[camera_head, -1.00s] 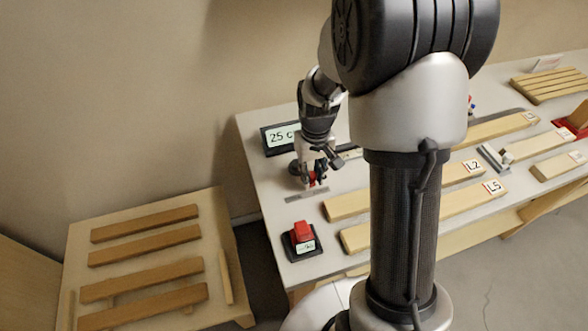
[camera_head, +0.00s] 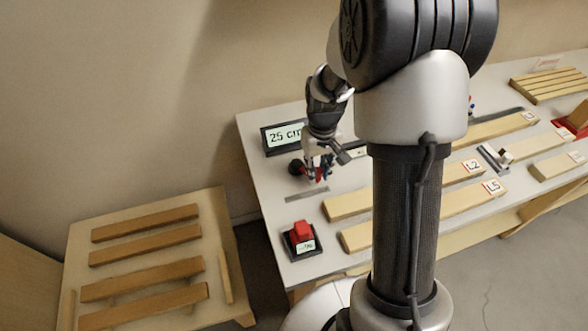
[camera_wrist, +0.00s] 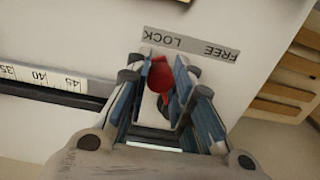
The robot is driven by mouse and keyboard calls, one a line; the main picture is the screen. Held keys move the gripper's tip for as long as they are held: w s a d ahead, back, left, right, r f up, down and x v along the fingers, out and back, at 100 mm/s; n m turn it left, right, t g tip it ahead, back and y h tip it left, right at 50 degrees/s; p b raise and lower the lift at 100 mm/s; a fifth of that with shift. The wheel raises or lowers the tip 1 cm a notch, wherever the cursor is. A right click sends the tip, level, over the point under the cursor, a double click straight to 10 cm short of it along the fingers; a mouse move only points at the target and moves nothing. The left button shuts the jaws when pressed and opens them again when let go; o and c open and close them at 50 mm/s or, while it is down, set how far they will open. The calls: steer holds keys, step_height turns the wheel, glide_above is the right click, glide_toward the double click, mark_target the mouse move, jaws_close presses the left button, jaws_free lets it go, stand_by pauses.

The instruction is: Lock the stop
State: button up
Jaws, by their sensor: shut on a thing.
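The stop's red lever (camera_wrist: 160,76) shows in the wrist view between the blue-tinted fingers of my gripper (camera_wrist: 167,68), which is shut on it. The lever's tip is by the LOCK word of the grey LOCK/FREE label (camera_wrist: 190,44); FREE is further right. The lower part of the stop is mostly hidden by my fingers. In the head view my gripper (camera_head: 317,179) is low over the left end of the bench, just behind the grey label strip (camera_head: 307,195). The lettering is too small to read there.
A "25 cm" display (camera_head: 283,137) stands behind my gripper. A red button (camera_head: 302,230) on a black base is in front. Wooden boards (camera_head: 350,204) lie to the right. A scale (camera_wrist: 42,77) runs left from the stop. A low table (camera_head: 150,270) holds several slats.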

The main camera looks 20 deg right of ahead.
steer(key=shift+w+d, duration=0.25)
steer(key=shift+d, duration=0.05)
stand_by(0.4)
steer(key=o, duration=0.8)
steer(key=shift+c, duration=0.2)
step_height(320, 180, up, 9)
steer(key=p, duration=0.7)
